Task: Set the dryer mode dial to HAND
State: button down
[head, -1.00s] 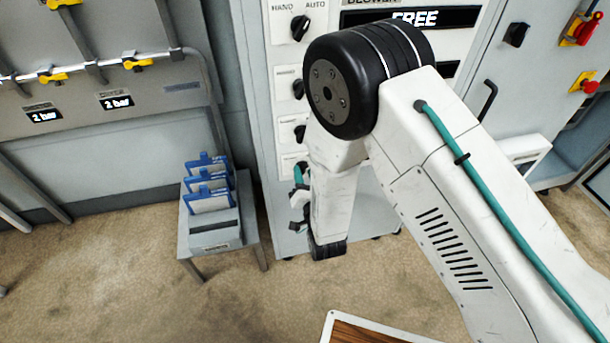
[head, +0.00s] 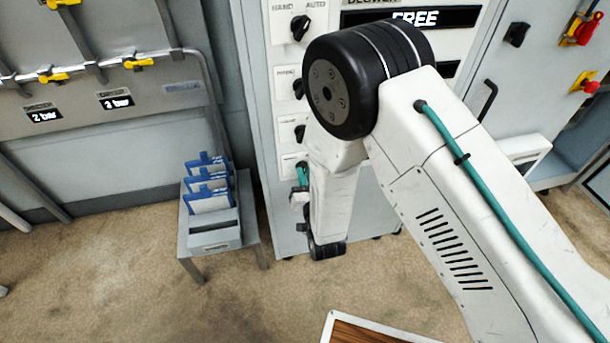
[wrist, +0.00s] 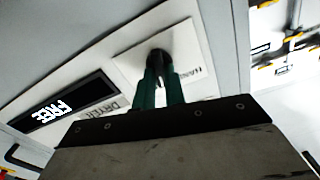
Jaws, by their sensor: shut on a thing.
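The dryer mode dial (wrist: 158,57) is a dark knob on a white plate (wrist: 125,55) in the wrist view. My gripper (wrist: 160,78) has its two green fingers shut on the dial, one on each side. The fingers cover most of the dial, so its pointer direction cannot be read. A partly covered HAND label (wrist: 201,73) is right of the dial, and an upside-down DRYER label (wrist: 95,109) is to its left. In the head view my arm hides most of the gripper and the dryer panel.
A dark display (wrist: 62,110) reads FREE beside the DRYER label. In the head view, a HAND/AUTO dial (head: 300,27) and lower dials (head: 298,88) sit on the cabinet. A small table (head: 220,255) with blue-framed cards (head: 208,182) stands left.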

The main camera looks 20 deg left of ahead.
jog(key=shift+a+n, duration=0.15)
jog(key=shift+n, duration=4.15)
jog(key=shift+s, duration=0.1)
jog(key=c, duration=1.5)
grip_release()
jog(key=shift+o, duration=0.2)
jog(key=v, duration=0.8)
